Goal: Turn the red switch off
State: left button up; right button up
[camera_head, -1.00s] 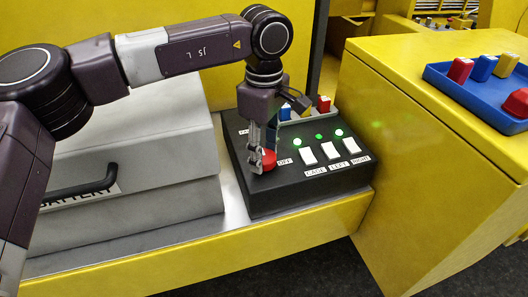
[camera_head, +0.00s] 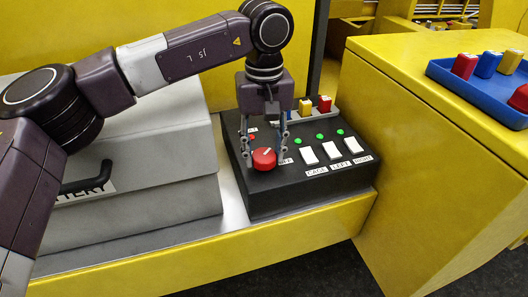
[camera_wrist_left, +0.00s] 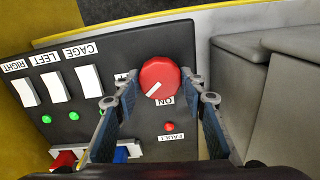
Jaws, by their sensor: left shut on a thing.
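The red switch (camera_head: 264,159) is a round red knob on the dark control box (camera_head: 290,190). In the left wrist view, the red switch (camera_wrist_left: 160,75) has a white mark pointing to the lower left, between the ON label (camera_wrist_left: 165,101) below it and a partly hidden label at its left. My left gripper (camera_head: 265,157) points down at the knob, with one finger on each side. It is shut on the knob; its fingers (camera_wrist_left: 165,98) also show in the left wrist view. My right gripper is not in view.
White CAGE, LEFT and RIGHT switches (camera_head: 332,151) with green lights sit beside the knob. A red fault light (camera_wrist_left: 169,126) is lit. A grey battery case (camera_head: 150,215) stands left of the box. A blue tray (camera_head: 470,88) with coloured blocks is at the right.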

aim_at(264, 155)
pick_arm(q)
jog(key=m, duration=0.4)
jog(key=shift+r+m, duration=0.1)
jog(key=shift+m, duration=1.7)
jog(key=o, duration=1.2)
jog(key=shift+c, duration=0.2)
notch_tip(264, 155, up, 12)
